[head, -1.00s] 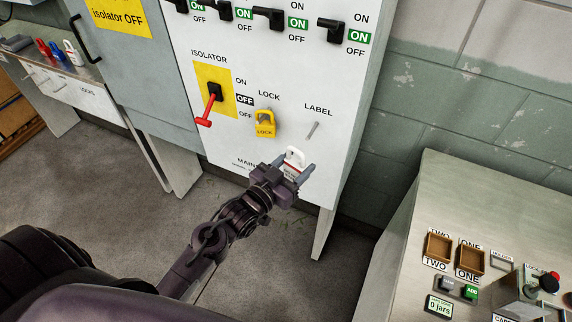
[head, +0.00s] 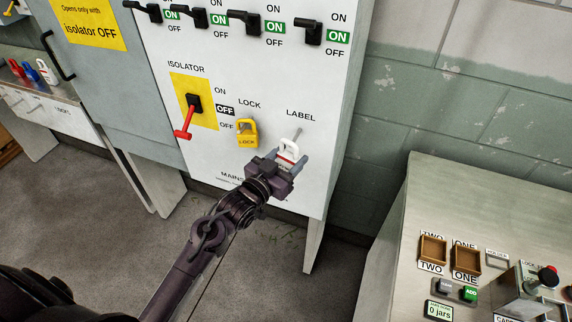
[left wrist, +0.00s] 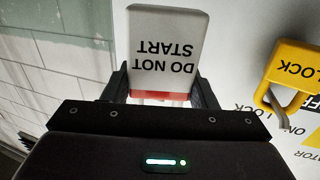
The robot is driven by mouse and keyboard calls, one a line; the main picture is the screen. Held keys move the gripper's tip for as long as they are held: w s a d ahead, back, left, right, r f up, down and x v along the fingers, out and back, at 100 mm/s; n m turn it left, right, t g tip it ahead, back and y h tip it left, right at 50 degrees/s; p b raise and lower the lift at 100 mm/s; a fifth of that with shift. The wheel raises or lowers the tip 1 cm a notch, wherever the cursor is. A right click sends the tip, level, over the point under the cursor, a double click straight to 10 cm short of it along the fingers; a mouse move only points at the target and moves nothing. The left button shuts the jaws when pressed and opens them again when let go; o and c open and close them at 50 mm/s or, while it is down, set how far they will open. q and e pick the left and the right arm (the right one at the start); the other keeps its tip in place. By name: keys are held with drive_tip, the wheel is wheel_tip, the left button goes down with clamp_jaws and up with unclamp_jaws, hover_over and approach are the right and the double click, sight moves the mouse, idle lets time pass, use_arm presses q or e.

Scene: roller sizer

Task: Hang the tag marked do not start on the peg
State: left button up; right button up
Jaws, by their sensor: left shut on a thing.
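The white tag (left wrist: 165,45) marked DO NOT START shows upside down in the left wrist view, with a red band at the jaws. My left gripper (head: 284,168) is shut on it. In the head view the tag (head: 288,151) sticks up from the jaws, its top loop just below the peg. The peg (head: 297,135) is a thin grey rod under the word LABEL on the white cabinet. I cannot tell how far the tag is from the peg in depth. My right gripper is not in view.
A yellow padlock (head: 246,134) hangs left of the peg, and the red isolator handle (head: 188,118) is further left. Black switches (head: 243,20) line the cabinet top. A control desk (head: 440,200) stands at the lower right. Floor shows below the cabinet.

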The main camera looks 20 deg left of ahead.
use_arm(q)
drive_tip(key=w+b, duration=0.1)
drive_tip(key=w, duration=0.1)
drive_tip(key=w+f+b, duration=0.1)
drive_tip(key=w, duration=0.1)
drive_tip(key=shift+w+d+b, duration=0.1)
drive_tip(key=shift+w+b, duration=0.2)
drive_tip(key=shift+b, duration=0.05)
drive_tip(key=shift+f, duration=0.15)
idle(0.7)
drive_tip(key=o, duration=1)
drive_tip(key=shift+c, duration=0.2)
drive_tip(key=shift+o, duration=1.2)
drive_tip(key=shift+d, duration=0.1)
